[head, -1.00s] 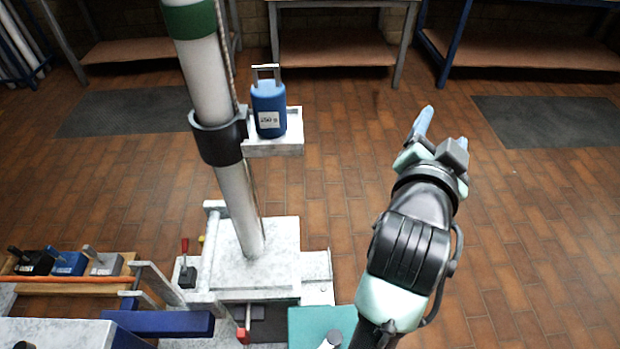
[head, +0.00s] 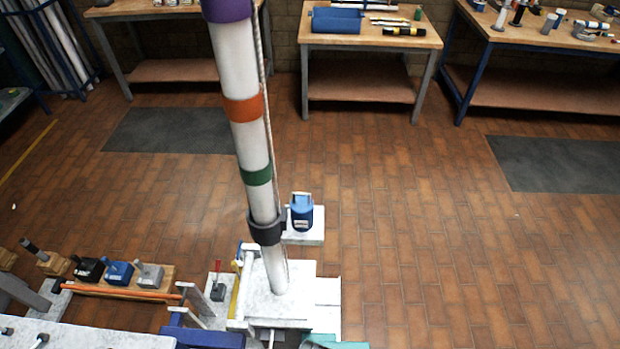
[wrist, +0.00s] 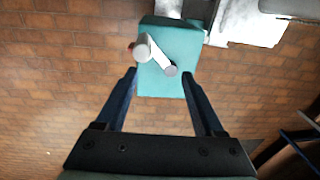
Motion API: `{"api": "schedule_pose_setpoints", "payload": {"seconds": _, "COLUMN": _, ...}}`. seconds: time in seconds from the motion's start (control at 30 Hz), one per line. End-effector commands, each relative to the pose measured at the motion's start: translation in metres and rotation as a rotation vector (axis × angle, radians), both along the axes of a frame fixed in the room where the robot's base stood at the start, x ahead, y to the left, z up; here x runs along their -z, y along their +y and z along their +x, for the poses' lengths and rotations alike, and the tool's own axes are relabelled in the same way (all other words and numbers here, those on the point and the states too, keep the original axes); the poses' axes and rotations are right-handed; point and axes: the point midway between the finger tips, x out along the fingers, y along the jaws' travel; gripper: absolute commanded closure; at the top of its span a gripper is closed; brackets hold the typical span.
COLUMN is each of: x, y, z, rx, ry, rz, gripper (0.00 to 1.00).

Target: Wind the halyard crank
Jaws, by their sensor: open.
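The halyard crank (wrist: 157,57) shows in the wrist view as a pale grey arm on a teal housing (wrist: 160,86). A light round knob (wrist: 143,46) is at its upper left end and a darker round end at its lower right. My gripper (wrist: 159,72) is open, with its two dark blue fingers on either side of the lower part of the housing in the picture. Nothing is between the fingertips that I can tell is gripped. In the head view only a sliver of the teal housing shows at the bottom edge; my gripper is out of that view.
The banded white mast (head: 245,130) rises from a pale base (head: 270,302). A blue weight (head: 302,212) sits on a small white shelf on its right. Several coloured blocks with handles stand on a wooden rack (head: 130,283) at left. Floor to the right is clear.

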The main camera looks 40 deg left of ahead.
Motion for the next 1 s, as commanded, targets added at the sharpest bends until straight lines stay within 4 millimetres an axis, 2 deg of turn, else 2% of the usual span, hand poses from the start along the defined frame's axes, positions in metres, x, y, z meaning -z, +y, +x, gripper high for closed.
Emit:
{"api": "schedule_pose_setpoints", "payload": {"seconds": 0.03, "x": -0.006, "y": -0.001, "z": -0.012, "rx": 0.01, "ry": 0.03, "rz": -0.007, "gripper": 0.3}}
{"api": "schedule_pose_setpoints", "payload": {"seconds": 0.1, "x": -0.003, "y": -0.002, "z": -0.023, "rx": 0.021, "ry": 0.057, "rz": -0.013, "gripper": 0.3}}
{"api": "schedule_pose_setpoints", "payload": {"seconds": 0.2, "x": -0.001, "y": -0.002, "z": -0.029, "rx": 0.028, "ry": 0.072, "rz": -0.017, "gripper": 0.3}}
{"api": "schedule_pose_setpoints", "payload": {"seconds": 0.53, "x": 0.009, "y": -0.002, "z": -0.028, "rx": 0.028, "ry": 0.07, "rz": -0.016, "gripper": 0.3}}
{"api": "schedule_pose_setpoints", "payload": {"seconds": 1.0, "x": 0.056, "y": -0.002, "z": -0.028, "rx": 0.027, "ry": 0.068, "rz": -0.015, "gripper": 0.3}}
